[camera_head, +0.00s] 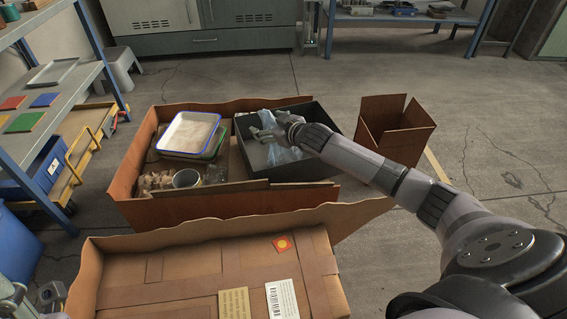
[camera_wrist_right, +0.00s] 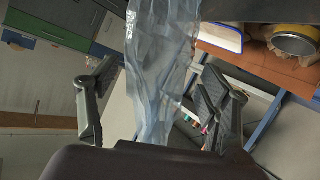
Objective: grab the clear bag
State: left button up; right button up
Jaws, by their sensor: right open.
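The clear bag (camera_head: 277,153) is a crumpled, bluish see-through film inside the black bin (camera_head: 318,168) in the head view. My right gripper (camera_head: 268,128) is over the bin at the bag, and its wrist hides part of the bag. In the right wrist view the clear bag (camera_wrist_right: 160,62) hangs between the two spread fingers of the right gripper (camera_wrist_right: 150,103). The fingers are open, with visible gaps on both sides of the film.
The black bin sits in a large cardboard box (camera_head: 152,213) beside a blue-rimmed tray (camera_head: 189,132) and a round tin (camera_head: 187,178). A small open carton (camera_head: 400,147) stands right. A flat cardboard box (camera_head: 190,268) is in front. Shelves (camera_head: 75,88) are left.

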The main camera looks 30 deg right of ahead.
jog(key=shift+c, duration=0.5)
grip_shut()
dwell(0.4)
jog(key=shift+r, duration=0.1)
